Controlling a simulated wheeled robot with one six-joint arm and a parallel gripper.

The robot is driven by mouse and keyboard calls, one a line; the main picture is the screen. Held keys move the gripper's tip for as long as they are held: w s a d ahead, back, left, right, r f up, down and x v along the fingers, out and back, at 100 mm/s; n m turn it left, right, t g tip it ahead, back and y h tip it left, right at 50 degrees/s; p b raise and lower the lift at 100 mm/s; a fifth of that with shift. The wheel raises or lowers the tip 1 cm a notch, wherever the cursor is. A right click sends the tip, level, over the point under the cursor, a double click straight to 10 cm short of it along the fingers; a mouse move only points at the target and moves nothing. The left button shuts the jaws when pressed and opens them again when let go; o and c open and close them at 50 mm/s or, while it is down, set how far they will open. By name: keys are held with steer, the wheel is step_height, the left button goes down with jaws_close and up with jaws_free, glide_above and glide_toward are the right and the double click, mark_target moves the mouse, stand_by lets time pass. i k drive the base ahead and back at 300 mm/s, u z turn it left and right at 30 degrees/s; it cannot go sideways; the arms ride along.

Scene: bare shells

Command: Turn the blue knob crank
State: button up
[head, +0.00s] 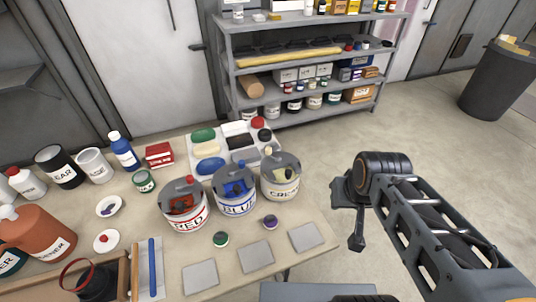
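The blue knob crank (237,188) sits on the lid of the paint can marked BLUE (236,206), which stands on the table between two similar cans. My gripper (357,241) hangs at the end of my arm, to the right of the cans and apart from them. It looks small and dark, and its fingers cannot be told apart. Nothing is seen held in it.
The red can (186,217) stands close on the left and the cream can (281,187) close on the right, both with cranks. Grey plates (256,255) lie in front on the table (225,270). A shelf rack (305,69) stands behind. Floor right of the table is clear.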

mark_target(242, 163)
steer(key=z, duration=0.1)
steer(key=k, duration=0.4)
steer(key=u, duration=0.85)
steer(key=i, duration=0.5)
